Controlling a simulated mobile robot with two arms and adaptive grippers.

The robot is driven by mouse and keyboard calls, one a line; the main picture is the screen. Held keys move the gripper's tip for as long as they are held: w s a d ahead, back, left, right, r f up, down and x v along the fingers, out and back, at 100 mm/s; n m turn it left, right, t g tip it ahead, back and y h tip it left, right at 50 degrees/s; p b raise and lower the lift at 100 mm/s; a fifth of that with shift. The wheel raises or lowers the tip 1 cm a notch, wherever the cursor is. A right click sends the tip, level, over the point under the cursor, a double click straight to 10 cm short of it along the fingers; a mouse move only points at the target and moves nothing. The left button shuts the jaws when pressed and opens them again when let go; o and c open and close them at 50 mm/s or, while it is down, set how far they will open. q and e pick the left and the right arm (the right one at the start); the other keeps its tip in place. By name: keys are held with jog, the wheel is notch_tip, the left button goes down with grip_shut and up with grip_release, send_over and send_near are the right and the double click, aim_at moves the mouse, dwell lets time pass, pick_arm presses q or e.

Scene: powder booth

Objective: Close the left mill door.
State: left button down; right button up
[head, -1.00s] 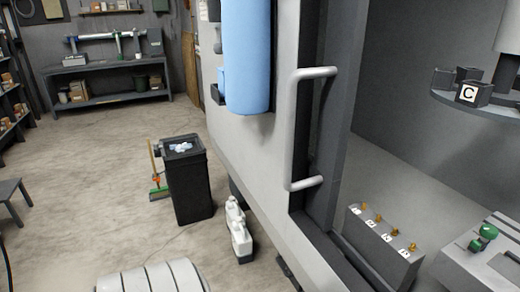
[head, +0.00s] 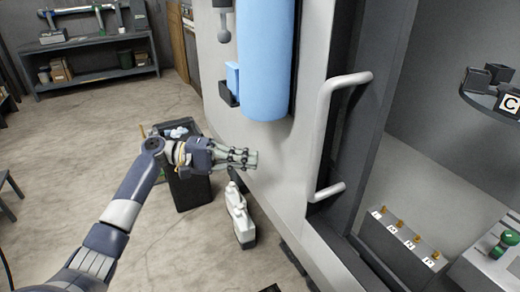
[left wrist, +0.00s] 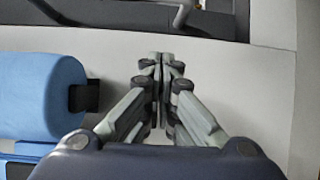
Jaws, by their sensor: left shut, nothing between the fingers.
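The left mill door shows as a pale grey panel (head: 285,185) with a dark edge and a light grey bar handle (head: 322,130) near that edge. The door stands open, with the mill's inside visible to its right. My left gripper (head: 254,159) is shut and empty, in front of the panel and left of the handle, apart from it. In the left wrist view the shut fingers (left wrist: 160,62) point across the pale panel (left wrist: 240,85), and part of the handle (left wrist: 183,14) shows at the top. My right gripper is in no frame.
A blue cylinder (head: 265,60) hangs on the panel above my gripper. Inside the mill are a tool carousel (head: 490,100) and a block with brass pegs (head: 400,240). Open floor lies left.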

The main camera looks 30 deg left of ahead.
pick_arm(q)
notch_tip(320, 180, up, 4)
jog(key=s+m, duration=0.1)
jog(key=s, duration=0.1)
jog(key=w+d+p, duration=0.1)
jog(key=d+p, duration=0.6)
jog(key=d, duration=0.5)
jog(key=shift+w+g+h, duration=0.35)
jog(key=shift+g+h, duration=0.05)
jog(key=shift+d, duration=0.15)
